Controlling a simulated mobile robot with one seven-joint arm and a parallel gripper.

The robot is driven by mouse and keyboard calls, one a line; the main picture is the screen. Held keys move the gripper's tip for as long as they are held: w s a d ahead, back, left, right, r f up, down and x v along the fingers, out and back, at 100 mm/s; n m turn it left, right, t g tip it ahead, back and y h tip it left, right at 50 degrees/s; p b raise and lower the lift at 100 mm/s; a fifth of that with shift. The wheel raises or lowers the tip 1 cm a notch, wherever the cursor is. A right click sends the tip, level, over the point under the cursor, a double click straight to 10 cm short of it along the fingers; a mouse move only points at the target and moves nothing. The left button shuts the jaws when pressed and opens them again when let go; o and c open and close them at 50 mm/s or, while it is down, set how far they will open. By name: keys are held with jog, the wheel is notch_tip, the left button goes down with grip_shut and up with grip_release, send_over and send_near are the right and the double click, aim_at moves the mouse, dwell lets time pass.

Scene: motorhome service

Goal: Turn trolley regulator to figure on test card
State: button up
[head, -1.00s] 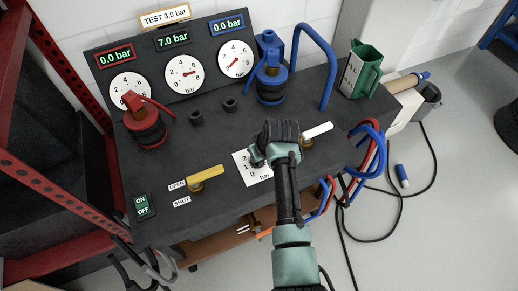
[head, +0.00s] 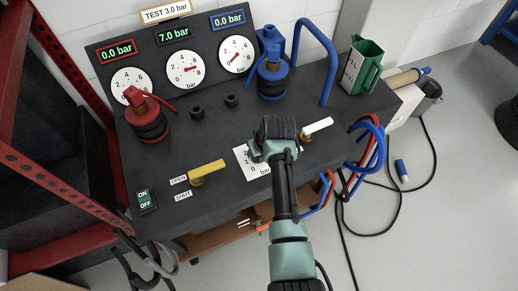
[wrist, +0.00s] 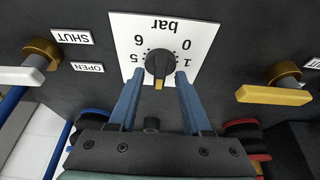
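The test card (head: 166,12) reads TEST 3.0 bar. The trolley regulator is a black knob (wrist: 159,62) with a yellow pointer on a white scale plate (wrist: 205,32); the plate also shows in the head view (head: 243,160). In the wrist view the pointer faces down, between 1 and 5; the figures there are hidden by my fingers. My gripper (wrist: 158,82) is open, its blue fingers on either side of the knob, with gaps visible. In the head view my gripper hides the knob. The displays read 0.0 bar (head: 115,49), 7.0 bar (head: 174,36) and 0.0 bar (head: 228,21).
A yellow-handled valve (head: 207,172) sits left of the plate and a white-handled one (head: 317,126) right of it. Red (head: 148,122) and blue (head: 271,78) couplings stand behind. Hoses (head: 372,150) hang off the right edge.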

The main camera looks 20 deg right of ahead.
jog(key=p+v, duration=0.4)
jog(key=v, duration=0.9)
dwell(0.4)
jog(key=w+a+r+t+h, duration=0.1)
jog(key=w+a+r+t, duration=0.2)
jog(key=r, duration=0.8)
jog(key=w+a+r+t, duration=0.2)
jog(key=w+r+t, duration=0.25)
jog(key=r, duration=0.65)
jog(key=w+a+r+t+h, duration=0.15)
jog(key=r+t, duration=0.25)
jog(key=r, duration=0.7)
jog(key=s+a+r+t+y+p, duration=0.1)
jog(key=s+a+r+t, duration=0.25)
jog(key=s+r, duration=0.45)
jog(key=s+a+r+t+y, duration=0.1)
jog(key=s+a+r+t, duration=0.25)
jog(key=r, duration=0.85)
jog(key=s+a+r+t+p, duration=0.1)
jog(key=s+a+r+t, duration=0.35)
jog(key=r, duration=0.65)
notch_tip(320, 180, up, 12)
jog(key=d+p, duration=0.1)
jog(key=p, duration=1.2)
jog(key=shift+s+d, duration=0.25)
jog(key=shift+d, duration=0.05)
